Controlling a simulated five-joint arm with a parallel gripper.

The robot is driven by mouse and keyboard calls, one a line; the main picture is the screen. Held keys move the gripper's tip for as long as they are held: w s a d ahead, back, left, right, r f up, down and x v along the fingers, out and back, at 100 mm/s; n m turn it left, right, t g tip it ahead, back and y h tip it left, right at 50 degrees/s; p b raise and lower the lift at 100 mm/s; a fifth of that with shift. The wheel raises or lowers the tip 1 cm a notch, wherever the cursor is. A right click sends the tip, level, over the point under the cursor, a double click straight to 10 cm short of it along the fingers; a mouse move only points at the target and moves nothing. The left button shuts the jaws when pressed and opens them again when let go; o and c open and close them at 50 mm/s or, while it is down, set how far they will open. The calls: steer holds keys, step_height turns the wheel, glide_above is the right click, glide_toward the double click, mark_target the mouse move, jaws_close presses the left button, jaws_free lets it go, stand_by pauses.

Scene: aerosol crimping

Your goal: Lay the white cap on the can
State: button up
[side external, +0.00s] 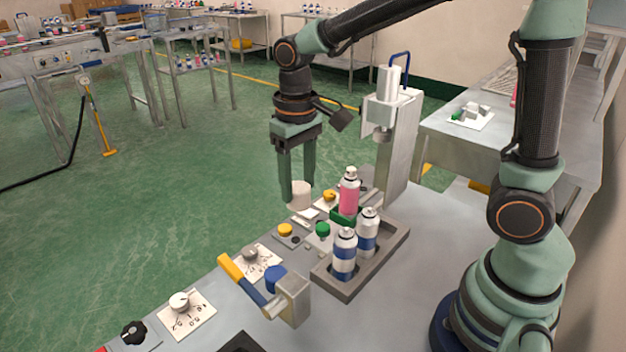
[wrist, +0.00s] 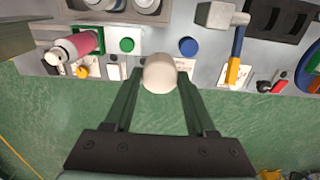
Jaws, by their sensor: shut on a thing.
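My gripper (side external: 298,192) is shut on the white cap (side external: 300,196) and holds it in the air by the bench's front edge. In the wrist view the cap (wrist: 159,74) sits between my two fingertips (wrist: 160,80). Two blue-and-white cans (side external: 344,258) (side external: 368,232) stand in the tray. Which can the task means cannot be told.
The grey tray (side external: 385,255) has a raised rim. A crimping press (side external: 398,150) stands behind it. A lever with a yellow handle (side external: 232,268) rises at the front left. A green button (side external: 322,229), a yellow button (side external: 285,229) and dials line the bench's edge.

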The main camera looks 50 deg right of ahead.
step_height(320, 180, up, 8)
steer(key=shift+f, duration=0.1)
steer(key=d+m, duration=0.6)
steer(key=d, duration=1.1)
glide_above(351, 168)
step_height(351, 168, down, 4)
steer(key=shift+f, duration=3.05)
steer(key=shift+f, duration=0.15)
steer(key=o, duration=0.9)
